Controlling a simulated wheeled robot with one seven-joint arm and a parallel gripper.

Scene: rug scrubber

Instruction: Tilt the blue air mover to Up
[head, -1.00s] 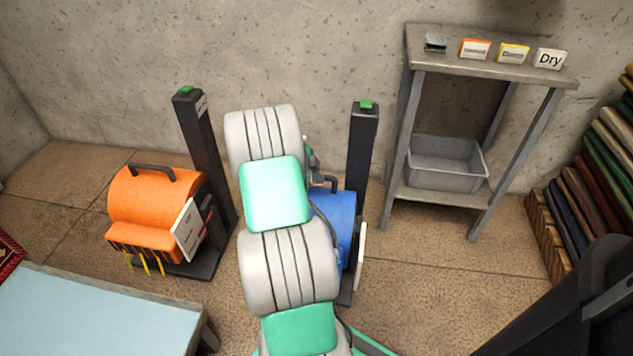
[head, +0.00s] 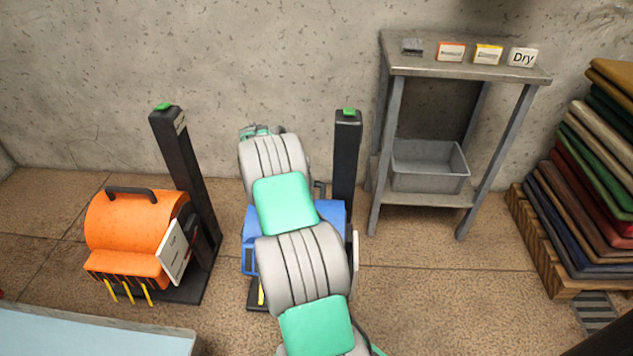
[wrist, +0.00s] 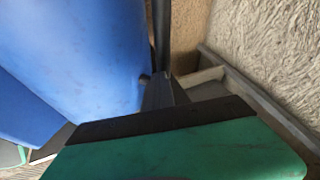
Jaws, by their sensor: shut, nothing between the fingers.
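The blue air mover (head: 250,235) stands on the floor against a black post (head: 345,165) with a green top. My arm crosses in front of it in the head view and hides its middle. A white plate (head: 354,255) shows at its right side. Its handle is mostly hidden, and I cannot tell its tilt setting. In the wrist view, its blue shell (wrist: 80,50) fills the upper left. My gripper (wrist: 162,82) is shut and empty, with its dark fingers close beside the blue shell; I cannot tell if they touch.
An orange air mover (head: 130,235) stands left by another black post (head: 180,150). A metal table (head: 440,65) with small labelled boxes and a grey bin (head: 428,165) is right. Stacked rugs (head: 600,190) rest on a pallet at far right. A pale blue surface (head: 90,330) is front left.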

